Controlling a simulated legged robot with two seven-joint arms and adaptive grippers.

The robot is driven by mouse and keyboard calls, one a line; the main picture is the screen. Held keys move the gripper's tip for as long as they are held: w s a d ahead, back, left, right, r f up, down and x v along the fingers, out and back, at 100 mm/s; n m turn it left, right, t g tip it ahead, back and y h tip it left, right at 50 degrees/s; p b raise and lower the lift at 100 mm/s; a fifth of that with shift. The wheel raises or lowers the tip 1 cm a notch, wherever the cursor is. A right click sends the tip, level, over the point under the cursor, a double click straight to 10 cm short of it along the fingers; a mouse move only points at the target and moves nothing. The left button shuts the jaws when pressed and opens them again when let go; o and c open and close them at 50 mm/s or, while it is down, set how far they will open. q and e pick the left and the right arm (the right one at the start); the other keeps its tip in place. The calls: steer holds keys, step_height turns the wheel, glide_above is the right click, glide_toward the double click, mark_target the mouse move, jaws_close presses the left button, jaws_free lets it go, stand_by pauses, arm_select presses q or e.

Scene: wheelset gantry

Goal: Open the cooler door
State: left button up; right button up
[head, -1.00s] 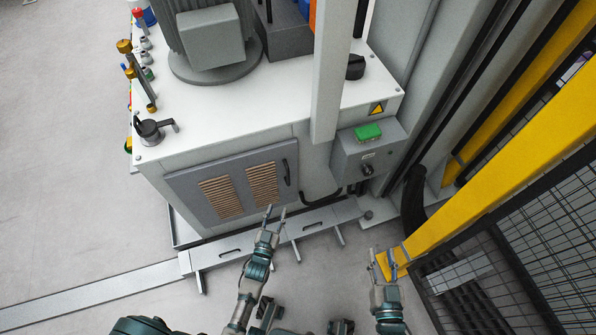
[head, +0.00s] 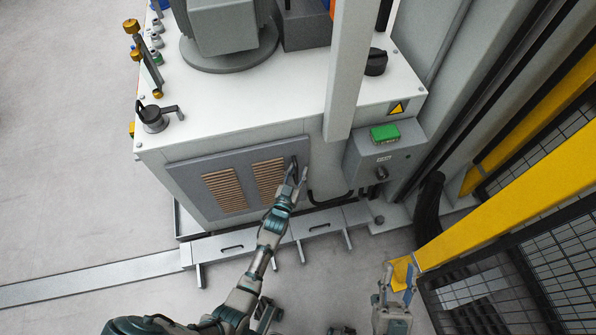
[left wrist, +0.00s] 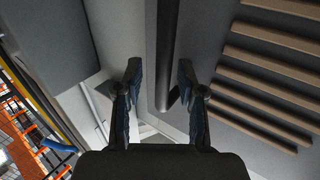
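The cooler door (head: 235,178) is a dark grey panel with two tan slatted vents, on the front of the white-topped cabinet. It looks shut. Its black upright handle (head: 294,164) is at the door's right edge, partly hidden by my left gripper. My left gripper (head: 297,175) is open at the handle's lower part. In the left wrist view, the handle (left wrist: 165,50) shows as a dark bar between the two spread fingers (left wrist: 160,75), with gaps on both sides.
A grey control box (head: 378,158) with a green top is right of the door. A grey post (head: 350,70) rises beside it. A floor rail (head: 240,245) runs below the door. A yellow beam (head: 500,215) and black mesh fence (head: 550,275) stand at right. Floor at left is clear.

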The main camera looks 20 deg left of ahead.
arm_select(q)
steer(key=shift+a, duration=0.1)
steer(key=shift+a, duration=0.1)
jaws_close()
steer(key=shift+s, duration=0.1)
